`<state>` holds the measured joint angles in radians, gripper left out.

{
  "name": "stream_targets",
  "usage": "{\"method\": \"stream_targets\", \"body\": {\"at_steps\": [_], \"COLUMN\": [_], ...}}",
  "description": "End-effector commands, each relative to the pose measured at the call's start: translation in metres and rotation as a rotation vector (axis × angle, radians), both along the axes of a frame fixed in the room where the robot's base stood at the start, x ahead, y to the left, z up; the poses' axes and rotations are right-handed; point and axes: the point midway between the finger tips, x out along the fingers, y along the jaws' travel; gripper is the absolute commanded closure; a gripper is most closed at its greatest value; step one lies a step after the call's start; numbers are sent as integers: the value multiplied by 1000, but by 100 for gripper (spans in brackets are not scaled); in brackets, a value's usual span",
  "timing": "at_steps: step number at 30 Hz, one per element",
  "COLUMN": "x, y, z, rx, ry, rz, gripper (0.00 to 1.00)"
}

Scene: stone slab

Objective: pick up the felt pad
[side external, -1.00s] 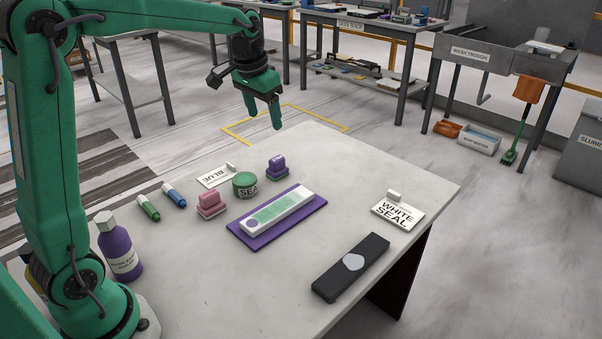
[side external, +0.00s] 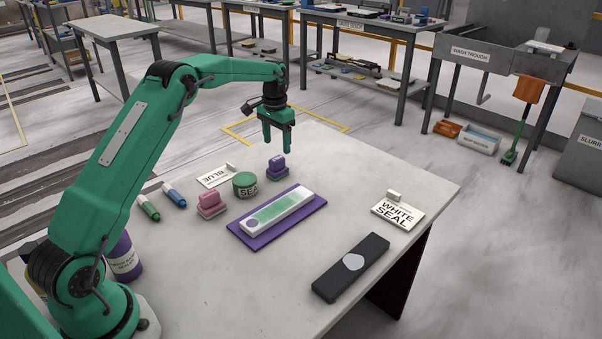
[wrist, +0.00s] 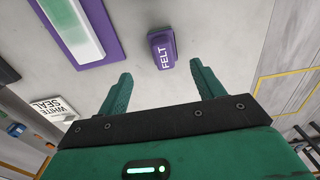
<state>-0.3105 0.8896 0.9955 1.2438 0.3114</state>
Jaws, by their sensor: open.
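The felt pad (side external: 277,174) is a small purple block with a raised grip, standing on the stone slab near its far edge. In the wrist view the felt pad (wrist: 163,50) shows the word FELT and lies beyond the fingertips, roughly in line with the gap between them. My gripper (side external: 277,145) is open and empty, fingers pointing down, above the slab and apart from the felt pad. Its two fingers also frame the lower middle of the wrist view (wrist: 160,72).
A purple mat (side external: 255,240) bears a white and green bar (side external: 278,212). A black bar (side external: 335,285) lies front right. The slab's right side is mostly clear.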

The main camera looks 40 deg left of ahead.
Motion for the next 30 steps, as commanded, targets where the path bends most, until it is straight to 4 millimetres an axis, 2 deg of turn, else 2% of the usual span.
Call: {"method": "stream_targets", "body": {"at_steps": [3, 11, 21, 30], "x": [3, 3, 3, 3], "y": [6, 7, 7, 7], "z": [-11, -16, -38, -45], "rx": [-3, -4, -4, -4], "ry": [9, 13, 13, 13], "rz": [0, 0, 0, 0], "gripper": [33, 33, 33, 33]}}
